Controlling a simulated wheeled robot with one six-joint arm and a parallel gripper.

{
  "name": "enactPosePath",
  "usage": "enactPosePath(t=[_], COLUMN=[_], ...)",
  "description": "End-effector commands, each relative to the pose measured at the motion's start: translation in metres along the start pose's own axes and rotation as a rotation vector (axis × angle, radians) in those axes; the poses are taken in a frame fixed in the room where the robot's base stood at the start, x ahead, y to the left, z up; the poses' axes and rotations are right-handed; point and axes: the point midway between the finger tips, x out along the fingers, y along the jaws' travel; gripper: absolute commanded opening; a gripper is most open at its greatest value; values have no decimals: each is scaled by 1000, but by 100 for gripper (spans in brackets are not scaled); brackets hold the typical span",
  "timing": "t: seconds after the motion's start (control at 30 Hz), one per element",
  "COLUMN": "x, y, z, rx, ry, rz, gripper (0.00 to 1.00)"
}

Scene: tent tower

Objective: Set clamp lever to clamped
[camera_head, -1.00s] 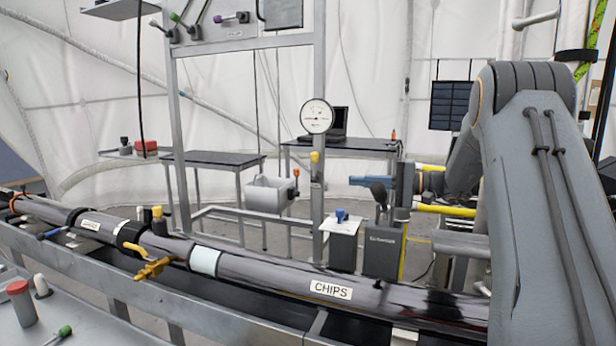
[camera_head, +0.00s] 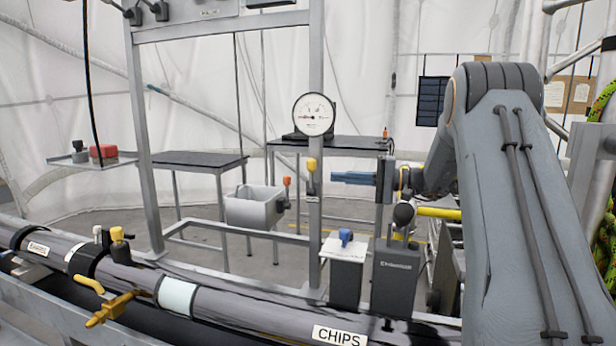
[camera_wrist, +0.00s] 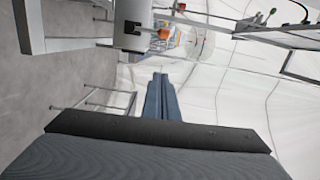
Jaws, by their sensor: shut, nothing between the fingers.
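A dark grey box (camera_head: 396,284) with a white label stands on the long pipe. A lever with a black ball knob (camera_head: 404,213) rises from its top. Beside it on the left is a white-topped box with a blue handle (camera_head: 345,237). The labels are too small to tell for sure which is the clamp lever. My gripper (camera_head: 334,178) is shut and empty, its blue fingers pointing left, above and left of the black knob in the picture. In the wrist view my gripper (camera_wrist: 158,76) shows its fingers together, with neither lever recognisable there.
The long pipe (camera_head: 240,307) with a CHIPS label crosses the front. A grey frame post (camera_head: 316,210) carries a round gauge (camera_head: 313,115) left of my gripper. Yellow and orange valve handles (camera_head: 105,308) stick out at left. A grey bin (camera_head: 254,207) and dark tables stand behind.

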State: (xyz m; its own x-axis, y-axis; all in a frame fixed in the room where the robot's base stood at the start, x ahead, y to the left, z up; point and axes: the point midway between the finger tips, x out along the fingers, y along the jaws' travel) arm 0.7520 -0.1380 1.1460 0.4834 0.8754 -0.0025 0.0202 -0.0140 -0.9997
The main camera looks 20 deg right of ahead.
Motion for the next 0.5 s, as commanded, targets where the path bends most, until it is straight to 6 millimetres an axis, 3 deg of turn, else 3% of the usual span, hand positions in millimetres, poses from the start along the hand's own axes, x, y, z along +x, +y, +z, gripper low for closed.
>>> enactPosePath(t=[0.17, 0.5], x=[21, 89], y=[-2, -2], z=[1, 3], rx=[1, 2], ry=[-4, -7], rz=[-1, 0], gripper=[0, 0])
